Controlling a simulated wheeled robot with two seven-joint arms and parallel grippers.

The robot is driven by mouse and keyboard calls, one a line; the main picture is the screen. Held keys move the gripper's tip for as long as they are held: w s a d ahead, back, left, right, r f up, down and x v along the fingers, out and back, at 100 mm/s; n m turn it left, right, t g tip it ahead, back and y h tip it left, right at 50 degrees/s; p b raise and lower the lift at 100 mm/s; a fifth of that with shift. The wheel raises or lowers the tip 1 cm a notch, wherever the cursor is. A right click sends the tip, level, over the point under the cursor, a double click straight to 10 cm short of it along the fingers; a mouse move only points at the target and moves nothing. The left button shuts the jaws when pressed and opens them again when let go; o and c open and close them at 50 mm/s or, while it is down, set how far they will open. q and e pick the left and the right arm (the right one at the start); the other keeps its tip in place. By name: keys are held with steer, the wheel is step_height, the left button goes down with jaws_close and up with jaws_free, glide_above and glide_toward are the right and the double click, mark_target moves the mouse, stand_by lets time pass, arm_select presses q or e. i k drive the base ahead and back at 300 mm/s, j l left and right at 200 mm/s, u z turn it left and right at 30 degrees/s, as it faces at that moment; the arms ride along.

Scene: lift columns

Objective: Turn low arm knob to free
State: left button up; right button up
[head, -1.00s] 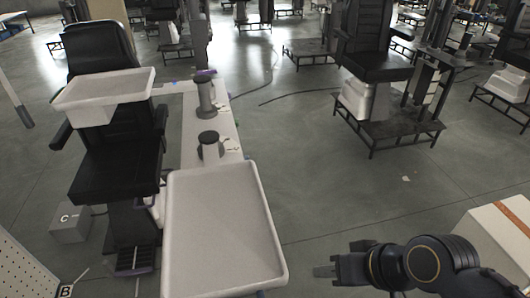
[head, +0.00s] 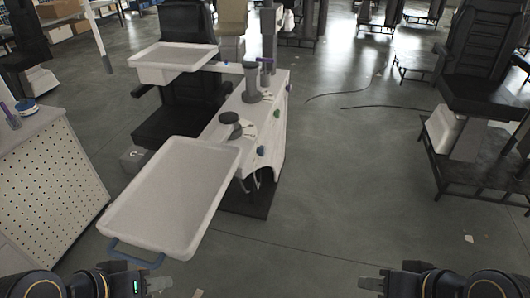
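A white lift unit stands in the middle, with a low white tray (head: 175,190) on an arm toward me and a higher tray (head: 172,57) behind it. A dark round knob (head: 229,117) sits at the low arm's joint beside the low tray. A blue knob (head: 260,151) and a green knob (head: 248,114) show on the unit's side. I cannot tell which is the low arm knob or its setting. My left gripper (head: 160,283) and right gripper (head: 370,284) are low in the picture, apart from the unit. Their opening cannot be made out.
A white pegboard cabinet (head: 55,180) stands at the left. A black chair (head: 180,115) is behind the low tray. Another chair (head: 480,80) stands on a dark platform at the right. Cables lie on the floor at back right.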

mark_target(261, 151)
steer(key=i+l+u, duration=0.25)
steer(key=i+l, duration=0.2)
steer(key=i+l+u, duration=0.2)
steer(key=i+l, duration=0.2)
steer(key=i+l+u, duration=0.25)
steer(key=l, duration=0.45)
steer(key=i+j, duration=0.05)
steer(key=i, duration=0.05)
